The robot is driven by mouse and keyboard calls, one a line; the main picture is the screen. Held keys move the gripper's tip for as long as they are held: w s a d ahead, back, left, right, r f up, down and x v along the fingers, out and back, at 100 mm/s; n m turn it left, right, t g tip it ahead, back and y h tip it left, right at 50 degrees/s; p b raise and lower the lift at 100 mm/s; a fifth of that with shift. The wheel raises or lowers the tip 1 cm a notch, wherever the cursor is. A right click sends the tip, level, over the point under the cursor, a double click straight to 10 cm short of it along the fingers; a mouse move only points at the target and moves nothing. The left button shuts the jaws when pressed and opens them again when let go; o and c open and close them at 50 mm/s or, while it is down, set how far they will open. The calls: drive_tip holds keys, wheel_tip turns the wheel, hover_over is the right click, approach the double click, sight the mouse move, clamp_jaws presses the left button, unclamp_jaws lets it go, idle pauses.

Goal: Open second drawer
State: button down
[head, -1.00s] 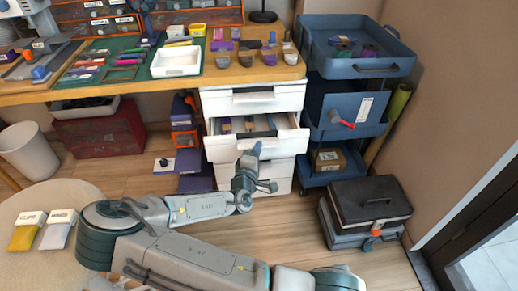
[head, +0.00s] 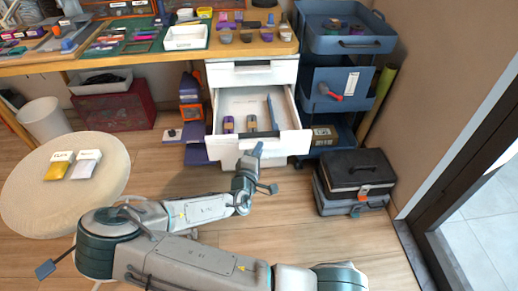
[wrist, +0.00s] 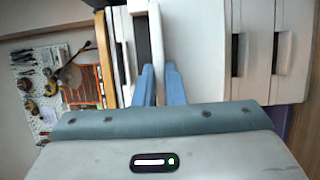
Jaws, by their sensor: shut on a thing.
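The white drawer unit (head: 250,74) stands under the right end of the workbench. Its second drawer (head: 292,142) is pulled well out, with its floor and contents in view. My gripper (head: 257,150) is at the middle of this drawer's front, by its dark handle slot (head: 262,134). In the wrist view, the two blue fingers (wrist: 160,82) are closed on the white drawer front (wrist: 158,38), one on each side of it. The top drawer (head: 275,75) is shut. The lower drawers are partly hidden behind the open one and my arm.
Small bottles (head: 228,124) and a long blue-grey item (head: 272,110) lie in the open drawer. A blue cart (head: 350,75) stands close on the right, with a black toolbox (head: 355,172) before it. A round stool (head: 60,210) is at left. Floor between is clear.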

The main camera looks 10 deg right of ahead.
drive_tip(key=shift+s, duration=0.1)
drive_tip(key=c, duration=1.5)
unclamp_jaws()
drive_tip(key=shift+d, duration=0.1)
drive_tip(key=p+v, duration=0.2)
drive_tip(key=v, duration=1.1)
drive_tip(key=shift+s, duration=0.35)
